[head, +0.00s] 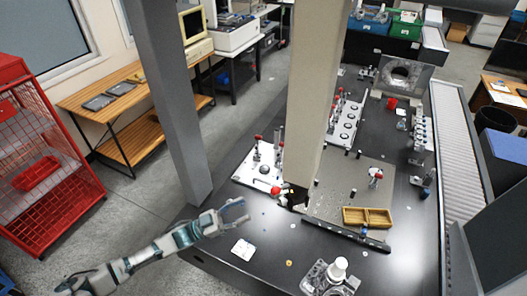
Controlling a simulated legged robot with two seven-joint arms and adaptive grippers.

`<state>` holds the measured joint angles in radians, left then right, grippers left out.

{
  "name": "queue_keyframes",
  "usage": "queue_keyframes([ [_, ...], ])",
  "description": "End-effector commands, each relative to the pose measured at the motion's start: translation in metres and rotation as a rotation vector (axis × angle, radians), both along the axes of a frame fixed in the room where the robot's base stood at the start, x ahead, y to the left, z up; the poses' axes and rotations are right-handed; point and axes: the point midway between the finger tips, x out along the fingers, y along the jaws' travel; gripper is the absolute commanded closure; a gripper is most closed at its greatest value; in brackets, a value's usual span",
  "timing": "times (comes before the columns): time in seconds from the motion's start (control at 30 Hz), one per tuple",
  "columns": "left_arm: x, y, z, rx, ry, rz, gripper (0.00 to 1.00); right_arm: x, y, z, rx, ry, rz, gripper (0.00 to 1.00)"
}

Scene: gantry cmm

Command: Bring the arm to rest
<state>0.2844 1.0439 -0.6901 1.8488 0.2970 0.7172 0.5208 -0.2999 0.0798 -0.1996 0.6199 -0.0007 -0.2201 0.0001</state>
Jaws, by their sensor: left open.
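My left arm (130,262) comes in from the lower left and reaches toward the near left edge of the dark machine table (265,240). My left gripper (244,211) is open, its fingers pointing right, with nothing seen between them. It is above or beside the table edge; I cannot tell its exact height. It is apart from the red-tipped probe part (276,189) at the column's foot. My right gripper is not in view.
A grey post (170,90) stands just behind my left gripper, and a beige column (315,90) rises farther right. A red cage (45,165) stands left; the floor between is clear.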

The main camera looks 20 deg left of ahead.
Motion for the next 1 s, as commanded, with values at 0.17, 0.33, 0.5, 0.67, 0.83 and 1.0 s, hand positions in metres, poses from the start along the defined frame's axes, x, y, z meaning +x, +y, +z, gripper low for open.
queue_keyframes([
  [0.17,0.001,-0.004,-0.005,0.003,0.013,0.011,0.49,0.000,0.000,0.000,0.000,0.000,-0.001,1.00],
  [0.33,0.005,-0.040,-0.042,0.053,0.131,0.136,0.49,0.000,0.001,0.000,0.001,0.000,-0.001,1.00],
  [0.5,-0.002,-0.070,-0.104,0.190,0.370,0.367,0.49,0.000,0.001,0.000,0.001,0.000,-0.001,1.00],
  [0.67,-0.035,-0.062,-0.164,0.364,0.658,0.573,0.49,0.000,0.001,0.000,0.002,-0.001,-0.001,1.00],
  [0.83,-0.091,-0.035,-0.213,0.535,0.952,0.706,0.49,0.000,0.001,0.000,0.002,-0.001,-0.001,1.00],
  [1.0,-0.148,-0.015,-0.240,0.656,1.184,0.765,0.49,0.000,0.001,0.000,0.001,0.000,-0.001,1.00],
])
